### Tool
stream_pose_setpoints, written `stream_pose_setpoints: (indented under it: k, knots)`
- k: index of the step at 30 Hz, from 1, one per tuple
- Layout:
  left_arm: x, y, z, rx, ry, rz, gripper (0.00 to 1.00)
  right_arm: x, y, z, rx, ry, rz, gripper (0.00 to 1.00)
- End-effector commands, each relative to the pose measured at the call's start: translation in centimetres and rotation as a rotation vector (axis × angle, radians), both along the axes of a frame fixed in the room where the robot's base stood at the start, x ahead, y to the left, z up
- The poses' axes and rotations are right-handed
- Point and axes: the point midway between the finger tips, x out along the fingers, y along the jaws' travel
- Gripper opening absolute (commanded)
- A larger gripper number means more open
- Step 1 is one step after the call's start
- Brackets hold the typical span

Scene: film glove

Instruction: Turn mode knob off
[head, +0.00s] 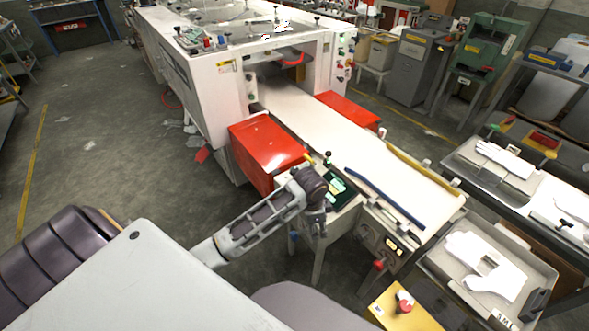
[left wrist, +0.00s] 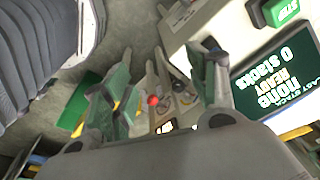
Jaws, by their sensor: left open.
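My left gripper (head: 317,208) is beside the front end of the white machine's table in the head view. In the left wrist view its two fingers (left wrist: 158,72) are spread with nothing between them. Past them shows the front panel (head: 372,228) with a red knob (head: 379,264). A red round knob (left wrist: 152,100) and grey round controls (left wrist: 180,87) show between the fingers in the left wrist view, apart from them. I cannot tell for sure which is the mode knob or where it points. My right gripper is not in view.
A dark screen (left wrist: 270,85) reading "none" and "READY" is right of the fingers. A red box (head: 264,148) stands behind my left arm. A yellow box with a red button (head: 404,302) and a grey tray (head: 530,292) are at the lower right.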

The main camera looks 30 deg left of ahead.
Motion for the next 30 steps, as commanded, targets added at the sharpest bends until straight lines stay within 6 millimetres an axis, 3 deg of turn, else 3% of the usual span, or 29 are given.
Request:
stream_pose_setpoints:
  k: [17,30]
  knots:
    - [7.5,5.3,2.5,0.083,0.059,-0.2,0.58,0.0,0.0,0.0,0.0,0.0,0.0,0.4]
    - [12.9,11.4,7.0,0.119,0.106,-0.303,0.58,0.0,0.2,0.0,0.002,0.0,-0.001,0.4]
